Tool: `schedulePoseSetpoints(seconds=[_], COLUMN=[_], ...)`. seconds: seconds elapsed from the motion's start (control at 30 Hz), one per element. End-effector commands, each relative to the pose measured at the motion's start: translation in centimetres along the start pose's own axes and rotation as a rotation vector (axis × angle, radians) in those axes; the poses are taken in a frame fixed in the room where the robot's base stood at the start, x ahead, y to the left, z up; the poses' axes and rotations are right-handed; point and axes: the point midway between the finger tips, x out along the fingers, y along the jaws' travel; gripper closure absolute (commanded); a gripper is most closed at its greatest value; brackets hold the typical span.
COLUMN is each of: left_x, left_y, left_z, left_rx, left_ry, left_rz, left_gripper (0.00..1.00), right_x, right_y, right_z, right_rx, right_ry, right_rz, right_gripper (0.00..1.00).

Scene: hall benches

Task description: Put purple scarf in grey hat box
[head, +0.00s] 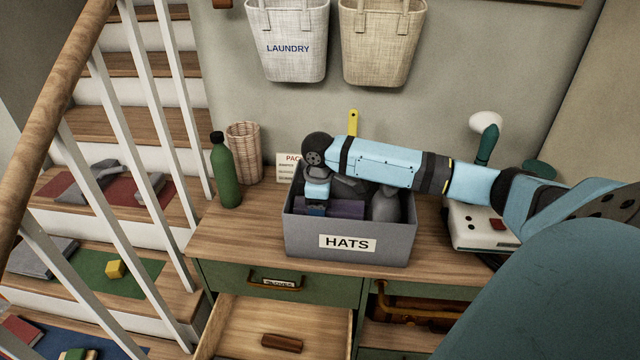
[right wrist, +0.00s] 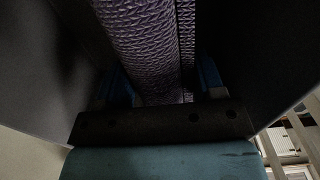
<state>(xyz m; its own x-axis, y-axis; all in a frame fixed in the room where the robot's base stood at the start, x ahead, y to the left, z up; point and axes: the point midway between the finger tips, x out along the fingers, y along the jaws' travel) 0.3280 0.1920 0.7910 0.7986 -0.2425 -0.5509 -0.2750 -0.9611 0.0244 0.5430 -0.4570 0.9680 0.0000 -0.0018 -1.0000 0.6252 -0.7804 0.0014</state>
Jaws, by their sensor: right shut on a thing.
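The grey hat box (head: 300,238), labelled HATS, stands on the wooden bench top. My right gripper (head: 316,208) reaches down inside the box at its left part. The purple scarf (head: 345,208) lies inside the box, below the rim, at the gripper's fingertips. In the right wrist view the knitted purple scarf (right wrist: 150,45) runs between the blue fingers, which are shut on it, with dark box walls on both sides. Dark grey items (head: 385,205) fill the right and back of the box. My left gripper is not in view.
A green bottle (head: 225,172) and a wicker basket (head: 244,150) stand left of the box. A white device (head: 478,228) stands to the right. Below, an open drawer (head: 320,325) holds a brown item (head: 282,342). Stair railings rise at left.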

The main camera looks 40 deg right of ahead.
Motion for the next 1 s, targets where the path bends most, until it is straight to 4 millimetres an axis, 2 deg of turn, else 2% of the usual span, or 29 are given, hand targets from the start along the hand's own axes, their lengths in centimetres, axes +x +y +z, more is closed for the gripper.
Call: schedulePoseSetpoints(seconds=[0.03,0.1,0.37,0.6,0.97,1.0], left_x=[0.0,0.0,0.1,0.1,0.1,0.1], left_y=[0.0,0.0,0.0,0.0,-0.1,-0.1], left_z=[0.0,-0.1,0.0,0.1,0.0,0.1], left_rx=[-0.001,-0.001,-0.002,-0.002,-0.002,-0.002], left_ry=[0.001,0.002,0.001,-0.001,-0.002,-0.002], left_rz=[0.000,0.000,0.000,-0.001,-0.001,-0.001], left_gripper=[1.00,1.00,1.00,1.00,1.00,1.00], right_x=[1.1,2.2,4.1,7.4,7.7,7.7], right_y=[0.0,0.0,0.0,0.0,0.0,0.0], right_z=[0.0,0.1,0.0,0.0,0.0,0.0], right_rx=[0.001,0.000,0.001,0.001,0.001,0.000], right_ry=[-0.002,-0.002,-0.001,-0.001,0.000,0.000], right_rz=[-0.002,-0.001,-0.001,-0.001,0.000,0.000], right_gripper=[0.63,0.63,0.63,0.63,0.63,0.31])
